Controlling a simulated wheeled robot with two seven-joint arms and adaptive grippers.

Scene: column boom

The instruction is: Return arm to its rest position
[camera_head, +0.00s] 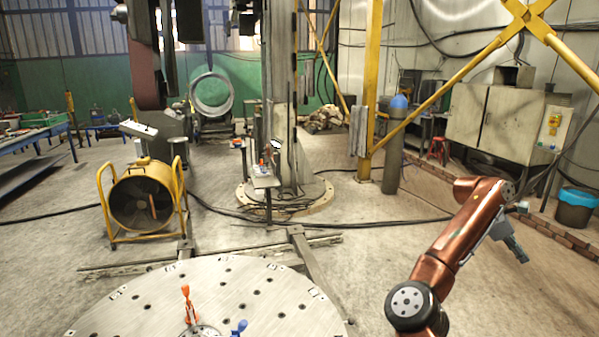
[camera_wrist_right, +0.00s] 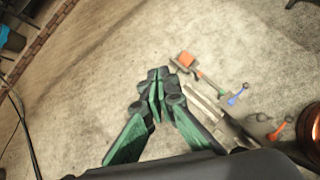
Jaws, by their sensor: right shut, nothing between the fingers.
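My right arm, copper-coloured, reaches up from the bottom right of the head view, with its gripper (camera_head: 516,249) pointing down and right over open floor. In the right wrist view the gripper (camera_wrist_right: 157,85) has green and dark fingers that meet at the tips, with nothing between them. Concrete floor lies behind the fingertips. My left gripper does not show in either view.
A round perforated metal table (camera_head: 245,292) with orange and blue clamps stands in front. A yellow fan (camera_head: 143,205) is at left. A blue bin (camera_head: 575,209), a grey cabinet (camera_head: 497,120) and a low brick edging (camera_head: 562,236) are at right. Cables cross the floor.

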